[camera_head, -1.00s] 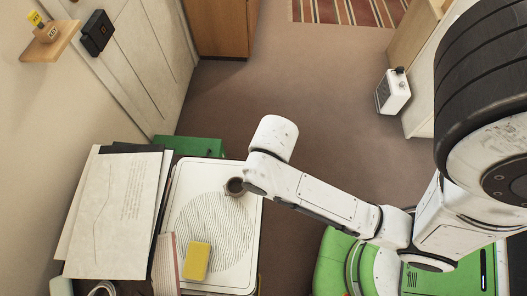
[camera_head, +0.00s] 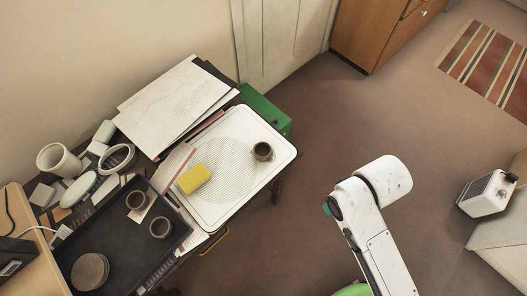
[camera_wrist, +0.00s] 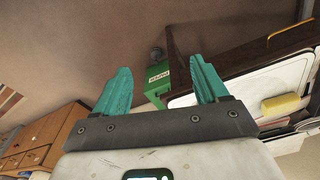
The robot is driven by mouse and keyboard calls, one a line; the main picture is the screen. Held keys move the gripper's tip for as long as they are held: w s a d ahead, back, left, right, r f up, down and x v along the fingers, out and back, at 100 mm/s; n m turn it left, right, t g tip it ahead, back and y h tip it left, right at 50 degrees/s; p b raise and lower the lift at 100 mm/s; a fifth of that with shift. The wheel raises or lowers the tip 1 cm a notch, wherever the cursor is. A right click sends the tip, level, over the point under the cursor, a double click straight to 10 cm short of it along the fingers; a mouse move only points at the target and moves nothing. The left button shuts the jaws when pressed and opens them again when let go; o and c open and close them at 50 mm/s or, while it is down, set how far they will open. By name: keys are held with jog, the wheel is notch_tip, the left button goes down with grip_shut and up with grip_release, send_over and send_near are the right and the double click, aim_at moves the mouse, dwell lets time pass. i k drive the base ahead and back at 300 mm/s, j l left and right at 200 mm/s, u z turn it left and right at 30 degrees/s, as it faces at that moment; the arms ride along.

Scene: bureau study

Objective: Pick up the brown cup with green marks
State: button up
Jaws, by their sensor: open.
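A small brown cup (camera_head: 263,151) stands upright on the white tray (camera_head: 228,216), near the tray's right end. Two similar dark brown cups stand in the black tray at lower left, one cup (camera_head: 136,200) behind the other cup (camera_head: 160,227). Green marks are too small to make out on any of them. My gripper (camera_wrist: 160,66) is open and empty between its teal fingers in the wrist view. In the head view my wrist is to the right of the table, over the floor, apart from the cups; the fingers are mostly hidden there.
A yellow sponge (camera_head: 194,179) lies on the white tray. Papers (camera_head: 175,100) lie behind it, and a green box (camera_head: 266,112) is beyond the tray. The table's left side is crowded, with a white mug (camera_head: 58,160).

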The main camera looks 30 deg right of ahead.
aim_at(262, 150)
jog(key=i+j+u, duration=0.35)
jog(key=i+j, duration=0.45)
jog(key=j, duration=0.15)
